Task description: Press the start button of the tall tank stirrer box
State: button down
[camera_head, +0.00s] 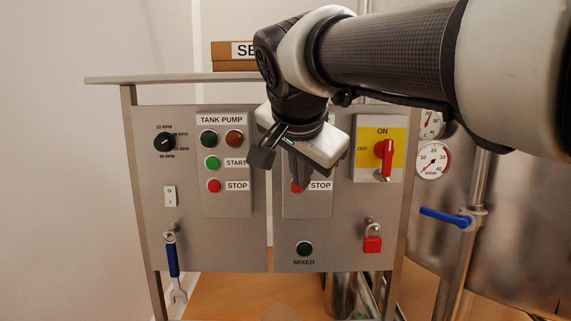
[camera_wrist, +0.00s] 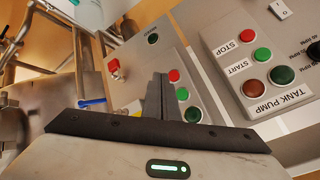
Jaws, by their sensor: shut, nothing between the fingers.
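The right control box (camera_head: 308,210) on the grey panel carries a red button (camera_head: 297,187) labelled STOP; its title and upper buttons are hidden behind my gripper in the head view. In the wrist view this box shows a red button (camera_wrist: 174,76), a green button (camera_wrist: 182,94) beside it, and a dark green lamp (camera_wrist: 193,114). No name or START label on it is readable. My gripper (camera_head: 302,183) is shut and empty, in front of this box. In the wrist view its fingertips (camera_wrist: 160,76) appear just beside the red and green buttons; contact cannot be told.
The TANK PUMP box (camera_head: 228,202) with its own green START and red STOP buttons is to the left. A red rotary switch (camera_head: 384,158) on a yellow plate is at right. A red padlock (camera_head: 372,244), a blue-handled wrench (camera_head: 173,260) and a MIXED lamp (camera_head: 304,248) are lower.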

jog(key=w+p, duration=0.3)
jog(key=w, duration=0.5)
jog(key=shift+w, duration=0.3)
jog(key=shift+w, duration=0.1)
dwell(1.7)
jog(key=shift+w+p, duration=0.3)
jog(key=shift+w, duration=0.4)
dwell(0.6)
jog(key=shift+s, duration=0.1)
jog(key=shift+s+b, duration=0.5)
jog(key=shift+s, duration=0.2)
jog(key=shift+s, duration=0.1)
